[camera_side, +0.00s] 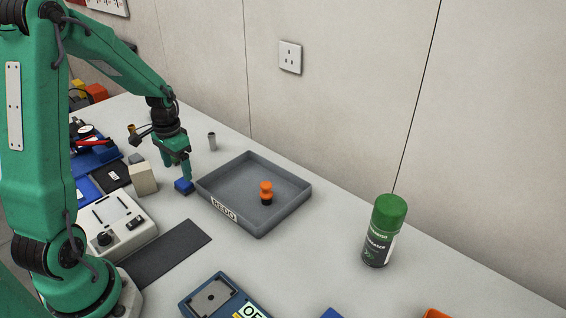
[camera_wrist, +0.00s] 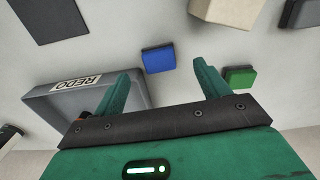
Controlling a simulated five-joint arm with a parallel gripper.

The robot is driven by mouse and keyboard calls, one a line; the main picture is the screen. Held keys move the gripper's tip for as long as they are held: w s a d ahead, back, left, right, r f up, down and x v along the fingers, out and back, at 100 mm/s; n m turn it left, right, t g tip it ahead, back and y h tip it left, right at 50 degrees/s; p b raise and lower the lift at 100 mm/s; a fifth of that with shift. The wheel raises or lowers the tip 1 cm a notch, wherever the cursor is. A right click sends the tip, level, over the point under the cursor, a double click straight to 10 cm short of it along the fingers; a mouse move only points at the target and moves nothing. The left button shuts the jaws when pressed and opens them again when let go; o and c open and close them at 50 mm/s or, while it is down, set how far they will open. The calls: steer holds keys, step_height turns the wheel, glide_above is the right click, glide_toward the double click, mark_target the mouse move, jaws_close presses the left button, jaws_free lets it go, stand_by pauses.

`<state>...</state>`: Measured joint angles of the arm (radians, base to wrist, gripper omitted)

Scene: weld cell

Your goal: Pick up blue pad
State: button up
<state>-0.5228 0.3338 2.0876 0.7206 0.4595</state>
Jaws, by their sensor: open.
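The blue pad (camera_side: 184,186) is a small block lying on the light table, just left of the grey tray. In the side view my gripper (camera_side: 177,171) points down at it, with one fingertip close above or behind the pad. In the wrist view the blue pad (camera_wrist: 158,59) shows beyond and between the spread fingertips of my gripper (camera_wrist: 162,72). The gripper is open and holds nothing. I cannot tell the exact height of the fingertips above the pad.
The grey REDO tray (camera_side: 225,210) holds an orange and black piece (camera_side: 266,190). A cream block (camera_side: 143,178) stands left of the pad. A green pad (camera_wrist: 239,77) lies near the right finger in the wrist view. A green-capped can (camera_side: 383,232) stands farther right.

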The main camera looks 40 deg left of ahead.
mark_target(182, 183)
steer(key=shift+f, duration=0.3)
steer(key=shift+f, duration=0.1)
steer(key=shift+w+d+f, duration=0.1)
steer(key=shift+f, duration=2.4)
steer(key=c, duration=1)
steer(key=shift+c, duration=0.2)
steer(key=shift+r, duration=0.15)
